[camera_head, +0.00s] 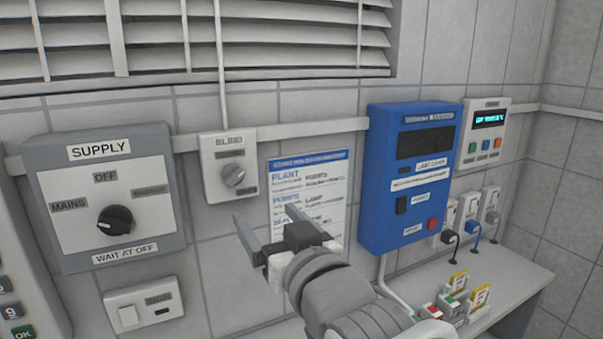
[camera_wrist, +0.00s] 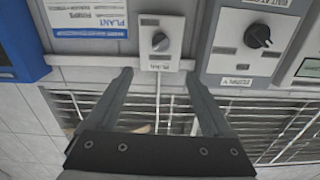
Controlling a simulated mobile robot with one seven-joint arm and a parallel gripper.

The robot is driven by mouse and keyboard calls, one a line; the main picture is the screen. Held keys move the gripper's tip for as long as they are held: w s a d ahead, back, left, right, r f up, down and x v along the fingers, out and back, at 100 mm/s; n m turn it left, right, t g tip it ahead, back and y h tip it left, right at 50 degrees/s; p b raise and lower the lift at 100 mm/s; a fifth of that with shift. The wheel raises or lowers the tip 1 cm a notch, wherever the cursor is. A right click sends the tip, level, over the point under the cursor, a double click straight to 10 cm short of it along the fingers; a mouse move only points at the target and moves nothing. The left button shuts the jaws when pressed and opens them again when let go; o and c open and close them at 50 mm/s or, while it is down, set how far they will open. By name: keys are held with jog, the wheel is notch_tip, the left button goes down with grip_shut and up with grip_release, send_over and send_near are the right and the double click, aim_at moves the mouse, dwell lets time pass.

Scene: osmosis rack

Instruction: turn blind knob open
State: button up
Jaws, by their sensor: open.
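The blind knob (camera_head: 233,175) is a small grey round knob on a light box labelled BLIND (camera_head: 222,190), on the wall below the slatted blind (camera_head: 250,40). In the wrist view the picture is upside down, and the blind knob (camera_wrist: 160,42) shows above and between my fingers. My gripper (camera_head: 262,222) is open and empty, in front of the wall, below and slightly right of the blind box. In the wrist view my gripper (camera_wrist: 160,85) has its fingers spread wide, apart from the knob. Nothing hides the knob.
The SUPPLY panel (camera_head: 75,190) with a black knob is left of the blind box. A PLANT notice (camera_head: 325,180) and a blue box (camera_head: 395,215) are to the right. A shelf (camera_head: 515,285) holds small coloured items at lower right.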

aim_at(236, 179)
jog(key=p+x, duration=0.3)
jog(key=x, duration=1.4)
jog(key=shift+a, duration=0.2)
grip_shut()
